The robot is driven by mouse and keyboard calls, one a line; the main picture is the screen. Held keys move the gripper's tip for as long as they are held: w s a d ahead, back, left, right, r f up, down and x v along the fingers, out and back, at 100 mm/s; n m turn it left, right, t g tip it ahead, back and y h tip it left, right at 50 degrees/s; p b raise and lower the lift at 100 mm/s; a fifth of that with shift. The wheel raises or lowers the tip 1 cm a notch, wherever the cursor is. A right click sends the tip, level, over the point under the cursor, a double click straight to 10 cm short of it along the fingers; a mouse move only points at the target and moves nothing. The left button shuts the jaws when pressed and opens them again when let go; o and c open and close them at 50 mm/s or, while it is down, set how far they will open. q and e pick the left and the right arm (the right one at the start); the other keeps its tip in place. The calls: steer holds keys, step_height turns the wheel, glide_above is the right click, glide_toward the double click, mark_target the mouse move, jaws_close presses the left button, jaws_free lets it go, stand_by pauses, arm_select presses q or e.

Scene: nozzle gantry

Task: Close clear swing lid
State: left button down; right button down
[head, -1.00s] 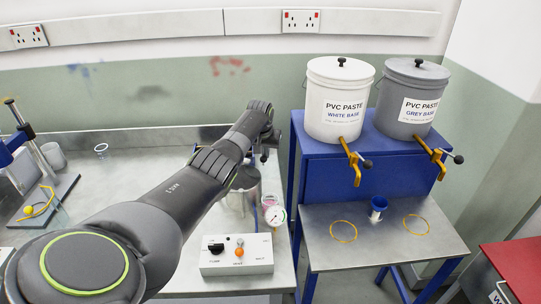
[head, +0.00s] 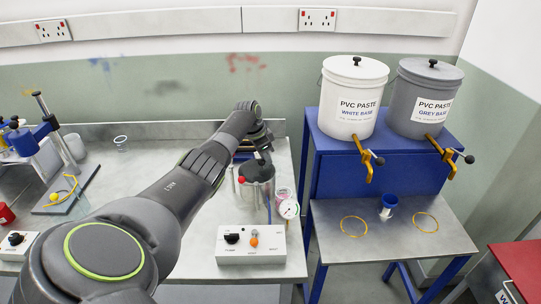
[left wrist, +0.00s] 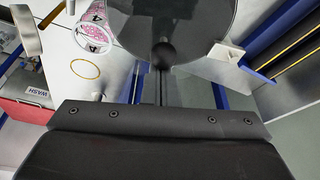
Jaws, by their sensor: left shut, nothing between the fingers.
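The lid's hinge and exact angle are hidden. My right gripper is out of view.
The control box (head: 251,243) sits in front of the pot. A blue stand (head: 380,160) with white (head: 353,98) and grey (head: 424,98) paste buckets is to the right.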

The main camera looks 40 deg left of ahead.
arm_select(q)
steer(key=shift+s+a+m, duration=0.15)
steer(key=shift+s+m, duration=0.15)
steer(key=shift+s+a, duration=0.35)
steer(key=shift+s, duration=0.15)
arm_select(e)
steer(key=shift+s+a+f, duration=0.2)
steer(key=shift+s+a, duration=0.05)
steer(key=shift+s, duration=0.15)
arm_select(q)
steer(key=shift+d, duration=0.1)
